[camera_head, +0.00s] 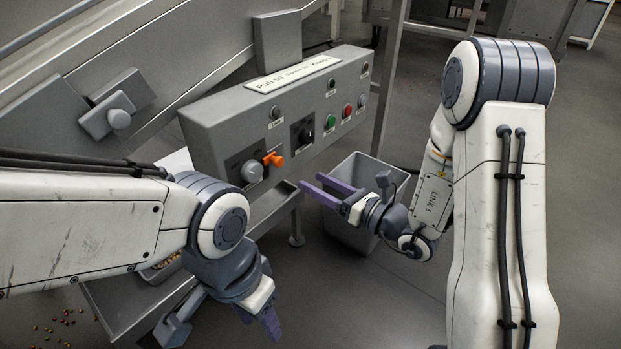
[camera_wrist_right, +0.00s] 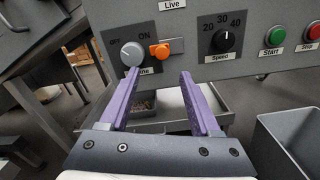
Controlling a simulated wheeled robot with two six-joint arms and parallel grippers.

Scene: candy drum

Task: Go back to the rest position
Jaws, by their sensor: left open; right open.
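My right gripper (camera_head: 332,191) is open and empty in front of the grey control panel (camera_head: 215,128), low and right of its orange lever. In the right wrist view its two purple fingers (camera_wrist_right: 160,105) are spread apart with nothing between them, pointing at the panel. The grey rotary knob (camera_wrist_right: 131,53) and the orange lever (camera_wrist_right: 160,50) show beyond the fingertips. My left gripper (camera_head: 268,322) points down at the lower middle of the head view, open, with its fingers partly hidden by its own wrist. No object shows in it.
A grey bin (camera_head: 345,225) stands on the floor behind my right gripper. The panel carries a black speed dial (camera_head: 306,134), a green button (camera_head: 330,121) and a red button (camera_head: 347,110). A metal tray (camera_head: 120,309) lies under my left arm. Small candies (camera_head: 62,327) lie scattered at lower left.

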